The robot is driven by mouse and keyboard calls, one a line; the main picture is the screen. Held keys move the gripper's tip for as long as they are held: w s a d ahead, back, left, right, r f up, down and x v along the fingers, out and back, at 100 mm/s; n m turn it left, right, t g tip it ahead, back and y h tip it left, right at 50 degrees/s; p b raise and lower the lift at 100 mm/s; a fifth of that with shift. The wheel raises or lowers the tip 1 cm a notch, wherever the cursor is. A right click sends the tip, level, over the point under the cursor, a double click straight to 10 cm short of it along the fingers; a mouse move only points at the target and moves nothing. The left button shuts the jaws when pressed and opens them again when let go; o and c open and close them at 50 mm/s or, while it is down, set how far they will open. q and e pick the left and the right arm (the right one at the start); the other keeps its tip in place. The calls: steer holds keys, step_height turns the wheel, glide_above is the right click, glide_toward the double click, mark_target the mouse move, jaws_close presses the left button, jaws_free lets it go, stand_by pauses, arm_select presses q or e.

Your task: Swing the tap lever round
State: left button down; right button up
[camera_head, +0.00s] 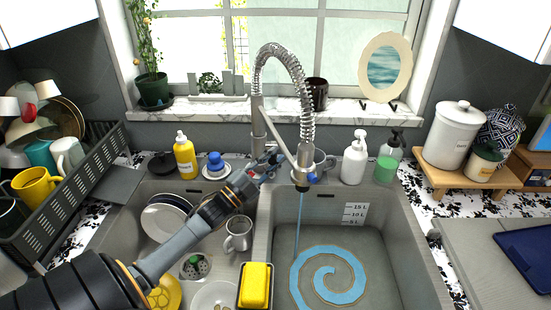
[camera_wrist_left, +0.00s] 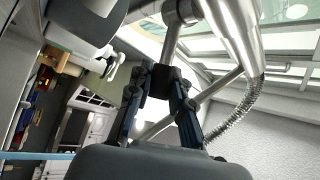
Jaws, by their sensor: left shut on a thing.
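The tap (camera_head: 258,128) is a steel column with a coiled spring hose and a spray head (camera_head: 302,172) over the right basin. A blue stream of water (camera_head: 298,220) runs from the head into that basin. My left gripper (camera_head: 271,161) reaches in from the left to the tap's lower body, where the lever is. In the left wrist view the gripper's two dark fingers (camera_wrist_left: 162,84) close together just below the steel tap body (camera_wrist_left: 180,16). My right gripper is not in view.
The left basin holds plates, a metal mug (camera_head: 238,234) and a yellow sponge (camera_head: 256,284) in a holder on the divider. A yellow bottle (camera_head: 185,158) stands behind my left arm. A white dispenser (camera_head: 354,160) and a green soap bottle (camera_head: 387,165) stand right of the tap.

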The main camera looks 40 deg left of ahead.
arm_select(q)
steer(key=c, duration=1.2)
jaws_free()
steer(key=shift+s+f, duration=0.25)
steer(key=shift+s, duration=0.15)
steer(key=s+a, duration=0.1)
steer(key=s, duration=0.8)
steer(key=s+a, duration=0.1)
steer(key=s, duration=0.3)
steer(key=shift+s+a+f, duration=0.3)
steer(key=shift+s, duration=0.1)
